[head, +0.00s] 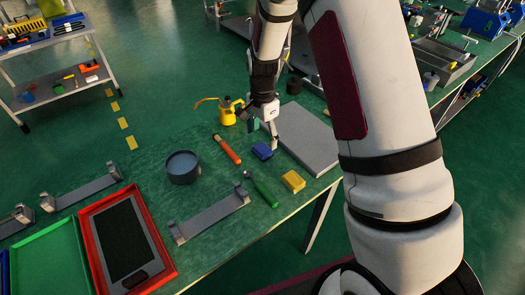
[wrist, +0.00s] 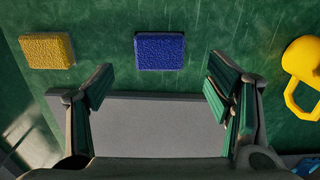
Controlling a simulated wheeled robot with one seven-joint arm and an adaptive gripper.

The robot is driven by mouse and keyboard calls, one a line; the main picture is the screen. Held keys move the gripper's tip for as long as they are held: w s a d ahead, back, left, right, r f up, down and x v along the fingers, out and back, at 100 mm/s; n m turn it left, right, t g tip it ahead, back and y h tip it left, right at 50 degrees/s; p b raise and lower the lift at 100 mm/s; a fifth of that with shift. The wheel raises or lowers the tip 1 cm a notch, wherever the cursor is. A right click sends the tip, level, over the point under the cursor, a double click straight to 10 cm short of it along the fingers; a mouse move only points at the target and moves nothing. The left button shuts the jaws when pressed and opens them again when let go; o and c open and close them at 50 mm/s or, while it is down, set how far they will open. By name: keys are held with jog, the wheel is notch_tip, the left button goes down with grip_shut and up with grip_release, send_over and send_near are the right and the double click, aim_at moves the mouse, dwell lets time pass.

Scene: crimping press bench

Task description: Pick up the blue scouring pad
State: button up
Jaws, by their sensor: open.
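The blue scouring pad (head: 262,151) lies flat on the green bench top, close to the grey plate. In the wrist view the blue scouring pad (wrist: 160,52) sits beyond the fingertips, roughly centred between them. My gripper (head: 262,128) is above the bench just behind the pad in the head view. In the wrist view my gripper (wrist: 160,85) has its two fingers wide apart with nothing between them, over the grey plate. The pad is not touched by the fingers in the wrist view.
A yellow pad (head: 293,181), a green-handled tool (head: 262,189) and an orange-handled tool (head: 228,150) lie nearby. A yellow can (head: 230,108) stands behind. The grey plate (head: 306,138) lies to the right. A dark round bowl (head: 182,168) and a red tray (head: 92,209) are further left.

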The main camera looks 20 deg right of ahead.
aim_at(263, 149)
jog(key=shift+f, duration=2.75)
jog(key=c, duration=0.9)
